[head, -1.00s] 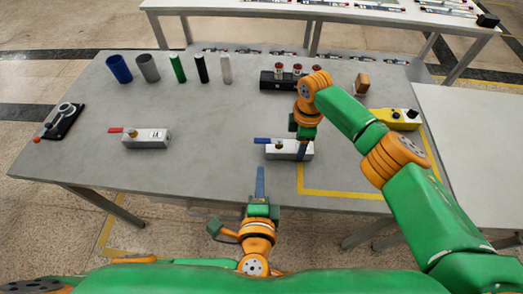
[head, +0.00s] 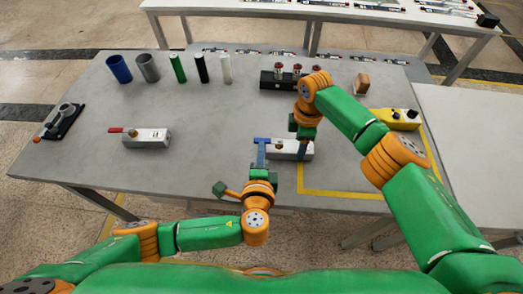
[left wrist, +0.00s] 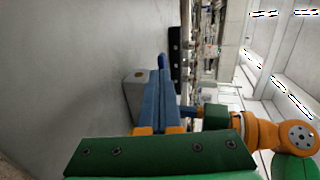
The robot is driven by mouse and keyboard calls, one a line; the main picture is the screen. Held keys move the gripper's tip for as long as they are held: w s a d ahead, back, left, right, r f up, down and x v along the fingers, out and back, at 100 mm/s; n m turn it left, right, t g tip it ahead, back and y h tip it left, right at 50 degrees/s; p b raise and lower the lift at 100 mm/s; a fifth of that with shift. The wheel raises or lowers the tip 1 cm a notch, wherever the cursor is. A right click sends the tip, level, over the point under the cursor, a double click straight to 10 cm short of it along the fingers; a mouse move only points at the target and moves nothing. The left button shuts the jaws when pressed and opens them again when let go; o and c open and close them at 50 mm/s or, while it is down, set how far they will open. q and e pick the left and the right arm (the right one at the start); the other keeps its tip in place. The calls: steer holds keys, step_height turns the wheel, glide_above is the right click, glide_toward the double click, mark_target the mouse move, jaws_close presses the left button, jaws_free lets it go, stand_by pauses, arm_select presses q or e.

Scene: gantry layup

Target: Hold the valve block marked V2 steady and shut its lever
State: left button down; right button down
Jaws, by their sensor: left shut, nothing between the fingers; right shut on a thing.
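A pale valve block (head: 291,154) with a blue lever (head: 262,140) sits near the front edge of the grey table; its marking is not legible. The lever points left, along the block. My right gripper (head: 303,152) comes down from above, shut on this block at its right part. My left gripper (head: 261,155) is shut and empty, its blue fingers just in front of the lever end. In the left wrist view the fingers (left wrist: 161,108) reach beside the block (left wrist: 132,88), near the lever (left wrist: 162,64); I cannot tell if they touch it.
Another pale block (head: 150,139) with a red lever (head: 117,130) stands to the left. Several cylinders (head: 148,68) line the back. A black block with red-topped knobs (head: 282,82), a brown block (head: 362,83) and a yellow box (head: 399,120) are behind and right.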

mark_target(258, 139)
arm_select(q)
steer(key=shift+w+a+m+h, duration=0.25)
steer(key=shift+m+h, duration=0.35)
steer(key=w+m+h, duration=0.1)
steer(key=h, duration=0.1)
steer(key=a+m+g+h, duration=0.1)
steer(key=m, duration=0.1)
steer(key=shift+w+h, duration=0.35)
steer(key=shift+h, duration=0.05)
steer(key=m+g+h, duration=0.1)
steer(key=w+m+g+h, duration=0.1)
steer(key=m+h, duration=0.1)
steer(key=shift+a, duration=0.15)
steer(key=m+g+h, duration=0.1)
steer(key=w+m+g+h, duration=0.1)
steer(key=m+h, duration=0.1)
steer(key=shift+w+g, duration=0.25)
steer(key=shift+g, duration=0.05)
steer(key=shift+w, duration=0.15)
steer(key=shift+w+d, duration=0.35)
steer(key=shift+w, duration=0.35)
steer(key=shift+w+d, duration=0.35)
steer(key=shift+w, duration=0.3)
steer(key=shift+g, duration=0.3)
